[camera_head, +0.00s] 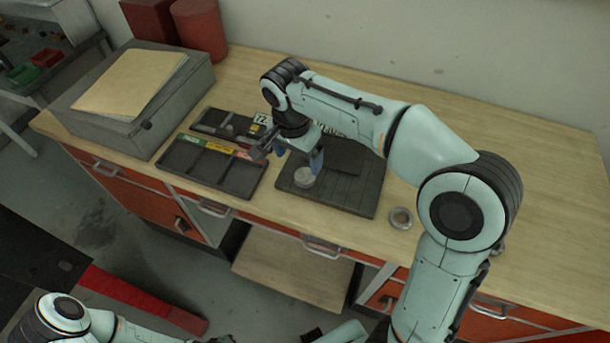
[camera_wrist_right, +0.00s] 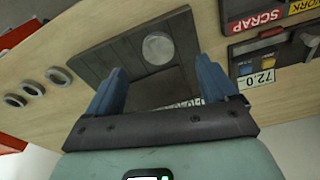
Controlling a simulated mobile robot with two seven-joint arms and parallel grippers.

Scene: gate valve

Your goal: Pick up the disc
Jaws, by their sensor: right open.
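The disc is a flat, round, pale grey piece (camera_head: 304,178) lying on a dark slatted mat (camera_head: 352,195) near the mat's front left. In the right wrist view the disc (camera_wrist_right: 158,48) shows beyond the fingertips, between the two finger lines. My right gripper (camera_head: 290,160) is open, with blue fingers spread and nothing between them. It is above the mat's left side, close to the disc but apart from it. In the wrist view the gripper's fingers (camera_wrist_right: 160,68) stand either side of the disc. My left arm shows at the bottom left, its gripper out of frame.
A dark tray (camera_head: 222,190) with green, yellow and red labels lies left of the mat. A metal ring (camera_head: 400,218) sits to its right; several rings (camera_wrist_right: 60,76) show in the wrist view. A grey case (camera_head: 128,132) stands at the left. The bench's right side is mostly clear.

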